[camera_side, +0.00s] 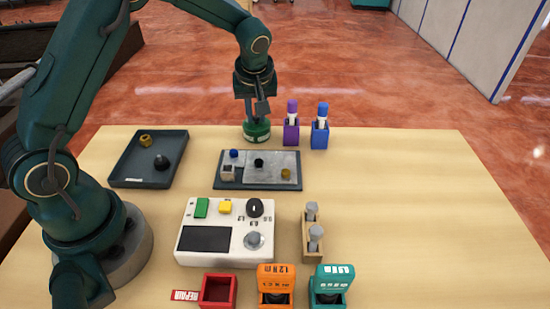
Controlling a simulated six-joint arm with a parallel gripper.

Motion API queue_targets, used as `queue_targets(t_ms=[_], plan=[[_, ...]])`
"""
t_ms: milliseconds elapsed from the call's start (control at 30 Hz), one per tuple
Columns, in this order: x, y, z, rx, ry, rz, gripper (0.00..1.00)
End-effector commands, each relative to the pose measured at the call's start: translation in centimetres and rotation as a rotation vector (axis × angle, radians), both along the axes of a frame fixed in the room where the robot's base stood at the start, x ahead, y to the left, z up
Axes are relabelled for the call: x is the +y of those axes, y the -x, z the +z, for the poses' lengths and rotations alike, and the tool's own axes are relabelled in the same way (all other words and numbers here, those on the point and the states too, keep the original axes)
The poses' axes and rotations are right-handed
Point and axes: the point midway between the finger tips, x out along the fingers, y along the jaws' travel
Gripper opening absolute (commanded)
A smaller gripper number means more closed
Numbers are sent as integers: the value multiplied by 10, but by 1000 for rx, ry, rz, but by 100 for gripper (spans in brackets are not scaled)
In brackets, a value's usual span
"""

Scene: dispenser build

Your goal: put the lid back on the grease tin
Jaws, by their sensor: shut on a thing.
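The green grease tin (257,133), with a pale label, stands upright near the back edge of the table. My gripper (261,108) points down directly over it and is shut on what appears to be the tin's lid (257,121), a dark green piece at the tin's top. The fingers hide much of the lid. I cannot tell whether the lid is seated on the rim or just above it.
A purple holder (291,134) and a blue holder (319,137) with bottles stand close right of the tin. A grey tray (228,184) with small parts lies in front. A dark tray (125,172) is at left. A white control box (190,245) sits nearer. The table's right side is clear.

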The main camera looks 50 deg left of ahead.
Motion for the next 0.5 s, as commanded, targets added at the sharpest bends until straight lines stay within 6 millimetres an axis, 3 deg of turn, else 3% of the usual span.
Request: queue_targets(t_ms=[233, 267, 333, 367, 500], plan=[[0, 0, 0, 0, 0, 0, 0], [0, 0, 0, 0, 0, 0, 24], [0, 0, 0, 0, 0, 0, 51], [0, 0, 0, 0, 0, 0, 55], [0, 0, 0, 0, 0, 0, 55]])
